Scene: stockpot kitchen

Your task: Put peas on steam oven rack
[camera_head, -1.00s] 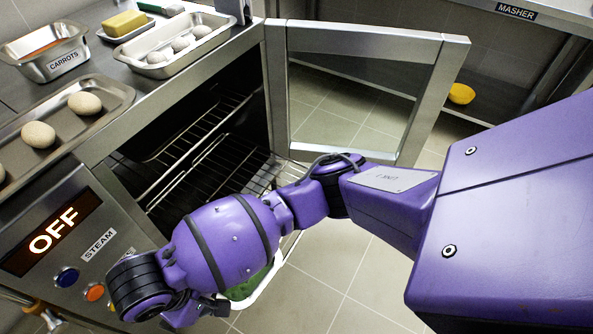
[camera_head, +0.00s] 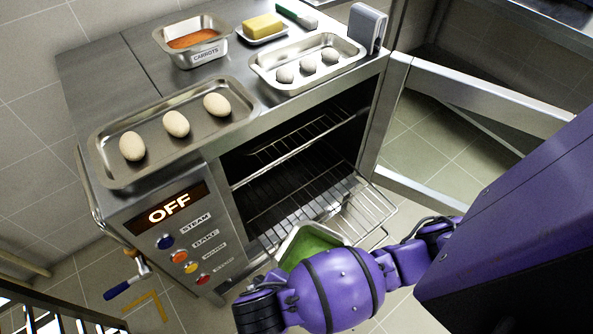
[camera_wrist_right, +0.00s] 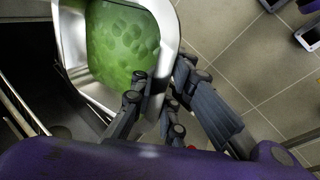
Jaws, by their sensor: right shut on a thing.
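The peas are a green mass (camera_head: 311,246) in a shallow metal tray (camera_head: 283,249), partly hidden behind my right arm in the head view. The right wrist view shows the peas (camera_wrist_right: 124,47) and the tray rim (camera_wrist_right: 166,27) close up. My right gripper (camera_wrist_right: 155,100) is shut on the tray's wall, with a finger on each side. Its fingertips are hidden in the head view. The tray is at the front of the open steam oven, over or at a wire rack (camera_head: 352,212) that extends out; contact cannot be told. My left gripper is not in view.
The oven door (camera_head: 480,105) stands open at the right. On top are a tray of round dough pieces (camera_head: 236,110), a smaller tray of dough (camera_head: 352,52), a carrots pan (camera_head: 183,60) and butter (camera_head: 262,25). The control panel (camera_head: 170,203) reads OFF.

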